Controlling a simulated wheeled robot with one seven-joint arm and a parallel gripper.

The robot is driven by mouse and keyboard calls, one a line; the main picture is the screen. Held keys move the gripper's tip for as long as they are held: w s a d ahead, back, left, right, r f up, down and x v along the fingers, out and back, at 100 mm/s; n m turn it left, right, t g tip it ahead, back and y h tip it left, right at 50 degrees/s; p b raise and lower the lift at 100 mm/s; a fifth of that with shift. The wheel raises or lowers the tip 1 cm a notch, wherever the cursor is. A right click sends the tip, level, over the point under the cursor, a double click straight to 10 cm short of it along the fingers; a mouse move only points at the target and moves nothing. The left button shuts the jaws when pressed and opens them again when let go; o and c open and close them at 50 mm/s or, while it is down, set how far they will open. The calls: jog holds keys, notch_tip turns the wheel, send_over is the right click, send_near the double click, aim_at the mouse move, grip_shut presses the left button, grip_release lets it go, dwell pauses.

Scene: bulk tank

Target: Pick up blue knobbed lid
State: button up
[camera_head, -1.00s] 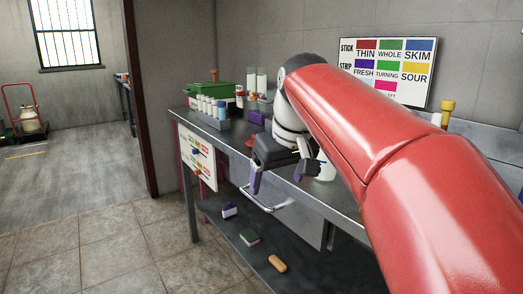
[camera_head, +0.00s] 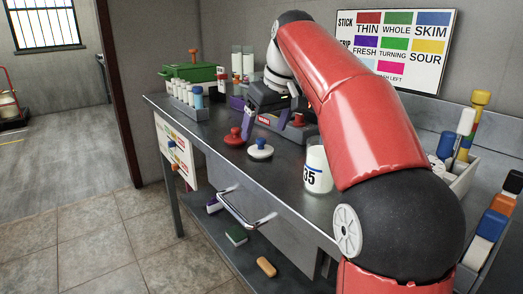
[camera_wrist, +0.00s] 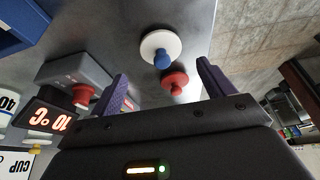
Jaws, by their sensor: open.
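The blue knobbed lid (camera_head: 260,149) is a white disc with a small blue knob, lying flat on the metal counter (camera_head: 222,161). It also shows in the wrist view (camera_wrist: 154,41), with its blue knob facing the camera. My gripper (camera_head: 270,128) is open and empty, with purple fingers, above the counter and behind the lid in the head view. In the wrist view, the lid appears beyond and between the two fingertips (camera_wrist: 160,66), apart from both.
A jar marked 35 (camera_head: 317,166) stands right of the lid. A grey block with a red knob (camera_wrist: 80,75) and a lit display (camera_wrist: 50,120) are near the gripper. Bottles (camera_head: 185,92) and a green box (camera_head: 190,73) stand at the back left.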

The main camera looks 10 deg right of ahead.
aim_at(262, 139)
jog(key=x, duration=0.4)
jog(key=shift+s+a+f+b, duration=0.1)
jog(key=shift+a+f+b, duration=0.1)
jog(key=shift+f+b, duration=0.2)
jog(key=c, duration=1)
notch_tip(262, 139, up, 9)
jog(key=shift+f+p, duration=0.1)
jog(key=shift+p, duration=0.85)
jog(key=shift+c, duration=0.2)
jog(key=shift+r, duration=0.5)
jog(key=shift+s+d+r, duration=0.15)
jog(key=shift+s+r, duration=0.05)
jog(key=shift+r, duration=0.05)
jog(key=s+d+r+m+h, duration=0.1)
jog(key=s+d+r+m, duration=0.1)
jog(key=s, duration=0.6)
jog(key=s+d+r+m+h, duration=0.1)
jog(key=s+d+r+m, duration=0.2)
jog(key=s, duration=0.5)
jog(key=shift+d+r+m+t, duration=0.3)
jog(key=shift+d+m, duration=0.3)
jog(key=shift+d, duration=0.35)
